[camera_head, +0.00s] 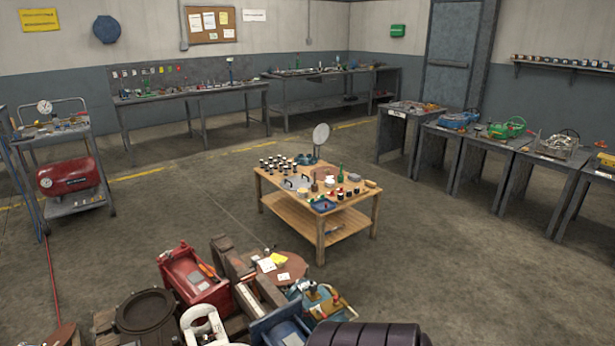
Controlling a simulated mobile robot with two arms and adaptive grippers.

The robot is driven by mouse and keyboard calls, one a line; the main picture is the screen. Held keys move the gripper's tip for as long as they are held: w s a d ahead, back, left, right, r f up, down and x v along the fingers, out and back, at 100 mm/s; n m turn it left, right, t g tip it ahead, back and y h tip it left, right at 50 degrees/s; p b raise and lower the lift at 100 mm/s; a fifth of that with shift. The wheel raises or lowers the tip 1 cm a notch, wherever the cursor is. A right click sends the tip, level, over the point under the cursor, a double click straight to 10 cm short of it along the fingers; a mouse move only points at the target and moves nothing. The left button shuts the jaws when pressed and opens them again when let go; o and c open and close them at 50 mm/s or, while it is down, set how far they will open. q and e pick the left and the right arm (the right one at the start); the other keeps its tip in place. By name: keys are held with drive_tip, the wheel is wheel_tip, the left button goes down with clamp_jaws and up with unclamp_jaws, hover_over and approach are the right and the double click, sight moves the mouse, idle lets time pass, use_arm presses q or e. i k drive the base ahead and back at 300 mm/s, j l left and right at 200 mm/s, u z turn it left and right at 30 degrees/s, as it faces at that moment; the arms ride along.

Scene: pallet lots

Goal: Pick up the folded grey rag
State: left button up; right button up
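I cannot make out a folded grey rag for certain. A low wooden table (300,217) stands in the middle of the floor, crowded with small jars, bottles and a blue tray (323,205). A flat greyish patch (297,182) lies among the jars there, too small to identify. Neither of my grippers is in view.
A cart with a red tank (68,177) stands left. Benches (195,90) line the back wall and several tables (440,131) the right. Floor around the wooden table is mostly clear.

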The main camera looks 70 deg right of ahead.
sight(352, 177)
drive_tip(key=z, duration=2.7)
drive_tip(key=u, duration=1.05)
drive_tip(key=l+z, duration=0.15)
drive_tip(key=z, duration=0.25)
drive_tip(key=l+z, duration=0.2)
drive_tip(key=z, duration=0.2)
drive_tip(key=l+z, duration=0.15)
drive_tip(key=z, duration=0.25)
drive_tip(key=i+l+z, duration=0.75)
drive_tip(key=i+l, duration=0.25)
drive_tip(key=i+l+z, duration=0.35)
drive_tip(key=i, duration=0.2)
drive_tip(key=i+u, duration=0.3)
drive_tip(key=i, duration=0.3)
drive_tip(key=i+u, duration=0.3)
drive_tip(key=i, duration=0.25)
drive_tip(key=i+l+u, duration=0.2)
drive_tip(key=i+u, duration=0.15)
drive_tip(key=i, duration=0.25)
